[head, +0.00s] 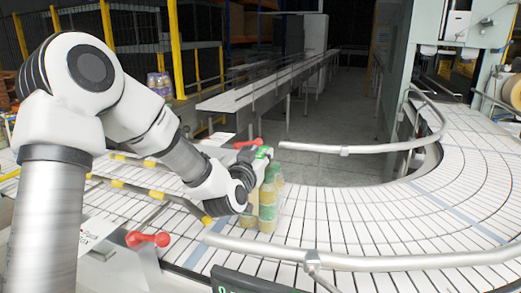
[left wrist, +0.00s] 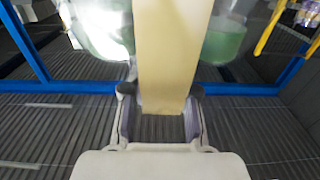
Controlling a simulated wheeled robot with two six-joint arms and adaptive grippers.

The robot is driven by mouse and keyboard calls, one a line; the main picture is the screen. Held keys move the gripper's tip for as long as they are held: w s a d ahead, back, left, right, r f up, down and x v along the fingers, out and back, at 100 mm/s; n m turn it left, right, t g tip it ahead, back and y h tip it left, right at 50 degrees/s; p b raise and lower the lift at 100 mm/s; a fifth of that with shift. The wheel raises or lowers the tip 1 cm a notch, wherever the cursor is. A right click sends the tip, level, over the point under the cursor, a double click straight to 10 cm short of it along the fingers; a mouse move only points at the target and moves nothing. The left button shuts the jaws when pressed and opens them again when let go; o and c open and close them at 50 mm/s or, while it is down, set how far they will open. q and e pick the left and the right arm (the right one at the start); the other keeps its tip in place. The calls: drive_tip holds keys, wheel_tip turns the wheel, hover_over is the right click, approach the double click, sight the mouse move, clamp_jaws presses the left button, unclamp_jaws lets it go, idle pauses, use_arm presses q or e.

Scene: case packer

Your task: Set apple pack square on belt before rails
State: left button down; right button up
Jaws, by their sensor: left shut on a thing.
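The apple pack (head: 267,205) is a small cluster of pale yellow-green bottles with green on top. It appears upright at the belt, just before the curved stretch; I cannot tell whether its base touches the slats. My left gripper (left wrist: 160,118) is shut on the pack, with a pale yellow part (left wrist: 168,55) between its fingers and greenish bottle shapes on both sides. In the head view my left wrist hides part of the pack's left side. The belt (head: 350,220) has white slats. Grey tubular rails (head: 400,262) line its near edge and inner curve. My right gripper is out of view.
Red-knobbed clamps (head: 147,239) and yellow-black guide bars (head: 150,190) stand left of the pack. A dark sign (head: 250,283) is at the near edge. A second straight conveyor (head: 270,80) runs behind. The curved belt right of the pack is clear.

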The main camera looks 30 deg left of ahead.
use_arm(q)
drive_tip(key=c, duration=0.9)
unclamp_jaws()
drive_tip(key=shift+s, duration=0.1)
drive_tip(key=shift+s+d+r, duration=0.1)
drive_tip(key=b+v, duration=0.3)
drive_tip(key=v, duration=0.4)
drive_tip(key=shift+s, duration=0.15)
